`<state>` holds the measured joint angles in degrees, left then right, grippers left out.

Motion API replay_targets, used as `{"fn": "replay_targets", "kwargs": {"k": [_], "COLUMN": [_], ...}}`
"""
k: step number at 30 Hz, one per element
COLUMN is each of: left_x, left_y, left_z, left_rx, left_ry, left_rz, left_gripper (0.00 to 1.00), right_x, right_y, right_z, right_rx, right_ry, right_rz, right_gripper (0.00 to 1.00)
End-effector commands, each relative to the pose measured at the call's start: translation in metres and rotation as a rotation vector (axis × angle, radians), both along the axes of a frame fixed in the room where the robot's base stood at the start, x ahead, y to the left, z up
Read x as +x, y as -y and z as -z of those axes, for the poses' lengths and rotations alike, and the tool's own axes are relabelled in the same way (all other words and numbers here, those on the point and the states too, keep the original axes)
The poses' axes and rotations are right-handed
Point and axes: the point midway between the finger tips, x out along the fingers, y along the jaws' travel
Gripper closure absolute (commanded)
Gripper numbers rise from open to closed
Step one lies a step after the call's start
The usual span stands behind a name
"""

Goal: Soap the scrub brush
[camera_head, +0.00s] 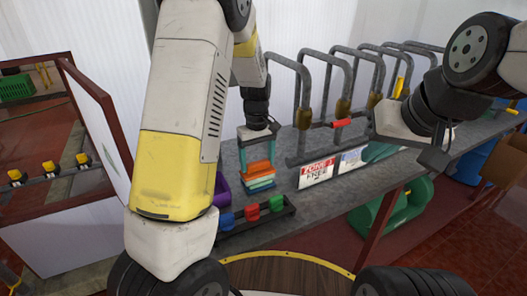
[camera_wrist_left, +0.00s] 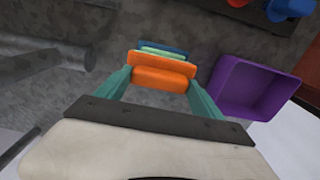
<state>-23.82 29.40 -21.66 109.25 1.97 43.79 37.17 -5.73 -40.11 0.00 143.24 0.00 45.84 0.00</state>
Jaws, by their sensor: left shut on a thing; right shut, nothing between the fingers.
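My left gripper (camera_head: 258,158) points down over the grey counter, its teal fingers shut on an orange block (camera_head: 257,168). The orange block also shows between the fingers in the left wrist view (camera_wrist_left: 160,78). Thin green and blue layers (camera_head: 261,184) lie just beyond it; I cannot tell whether they are joined to it. I cannot tell for sure which thing is the scrub brush or the soap. An open purple bin (camera_wrist_left: 252,88) stands beside the left gripper and looks empty. My right gripper (camera_head: 436,158) is shut and empty above the counter's right part.
A black rack (camera_head: 283,216) with blue, red and green pieces lies at the counter's front edge. Grey bent-pipe stands (camera_head: 300,110) line the back, with signs (camera_head: 318,172) before them. A green object (camera_head: 392,208) is below the counter at right.

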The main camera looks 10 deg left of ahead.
Motion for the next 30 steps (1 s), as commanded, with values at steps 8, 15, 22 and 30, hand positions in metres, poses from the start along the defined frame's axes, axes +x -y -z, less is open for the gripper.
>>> {"fn": "replay_targets", "kwargs": {"k": [8, 15, 22, 30], "left_x": [0.000, 0.000, 0.000, 0.000], "left_y": [0.000, 0.000, 0.000, 0.000], "left_z": [0.002, 0.000, -0.018, -0.040], "left_rx": [0.001, 0.001, 0.000, 0.000], "left_ry": [-0.002, -0.002, 0.001, 0.001], "left_rz": [0.000, 0.000, -0.001, 0.000], "left_gripper": [0.55, 0.55, 0.55, 0.55], "right_x": [0.000, 0.000, 0.000, 0.000], "right_y": [0.000, 0.000, 0.000, 0.000], "right_z": [0.000, 0.000, 0.000, 0.000], "right_rx": [0.000, 0.000, 0.000, 0.000], "right_ry": [0.000, 0.000, 0.000, 0.000], "right_rz": [0.000, 0.000, 0.000, 0.000], "right_gripper": [1.00, 1.00, 1.00, 1.00]}}
